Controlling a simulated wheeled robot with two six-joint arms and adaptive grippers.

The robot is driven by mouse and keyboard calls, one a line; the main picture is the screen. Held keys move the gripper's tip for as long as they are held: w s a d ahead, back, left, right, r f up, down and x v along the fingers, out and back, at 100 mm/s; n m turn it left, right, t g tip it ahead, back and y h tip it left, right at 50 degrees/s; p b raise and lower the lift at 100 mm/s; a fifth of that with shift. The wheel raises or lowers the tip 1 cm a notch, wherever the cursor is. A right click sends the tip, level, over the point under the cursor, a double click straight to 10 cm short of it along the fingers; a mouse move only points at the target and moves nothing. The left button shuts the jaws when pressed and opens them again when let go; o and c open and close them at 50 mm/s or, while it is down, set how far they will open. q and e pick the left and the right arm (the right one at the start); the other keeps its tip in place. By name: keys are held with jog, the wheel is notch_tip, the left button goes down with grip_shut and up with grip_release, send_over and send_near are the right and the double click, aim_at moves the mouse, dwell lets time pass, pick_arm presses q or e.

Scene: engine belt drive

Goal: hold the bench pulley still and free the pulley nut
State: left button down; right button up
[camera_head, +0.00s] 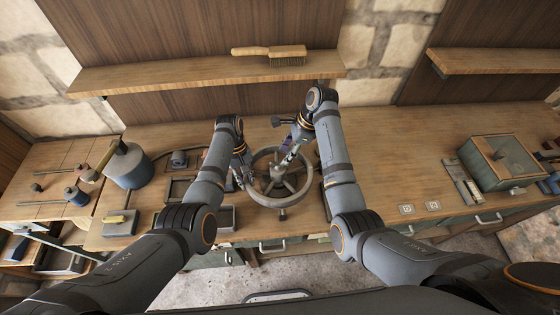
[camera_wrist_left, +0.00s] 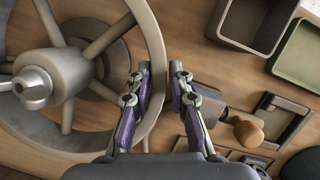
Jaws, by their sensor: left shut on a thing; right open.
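The bench pulley (camera_head: 305,188) is a grey spoked wheel at the middle of the bench. The left wrist view shows its rim (camera_wrist_left: 147,28) and spokes at the left. The pulley nut (camera_wrist_left: 33,86) is a light metal piece on the hub in that view; in the head view it is too small to make out. My left gripper (camera_head: 246,181) is shut on the pulley rim at its left side; its fingers (camera_wrist_left: 162,75) stand on either side of the rim. My right gripper (camera_head: 289,158) is open above the pulley's upper part, near the hub. Whether it touches anything cannot be told.
A wooden brush (camera_head: 270,52) lies on the wall shelf (camera_head: 190,75). A grey cylinder (camera_head: 128,165) and small trays are left of the pulley. A green-grey box (camera_head: 500,165) stands at the far right. The bench right of my right arm is mostly clear.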

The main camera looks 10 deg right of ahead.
aim_at(278, 165)
jog(key=x, duration=0.5)
jog(key=shift+a+f, duration=0.1)
jog(key=shift+f, duration=0.3)
jog(key=shift+c, duration=0.3)
grip_shut()
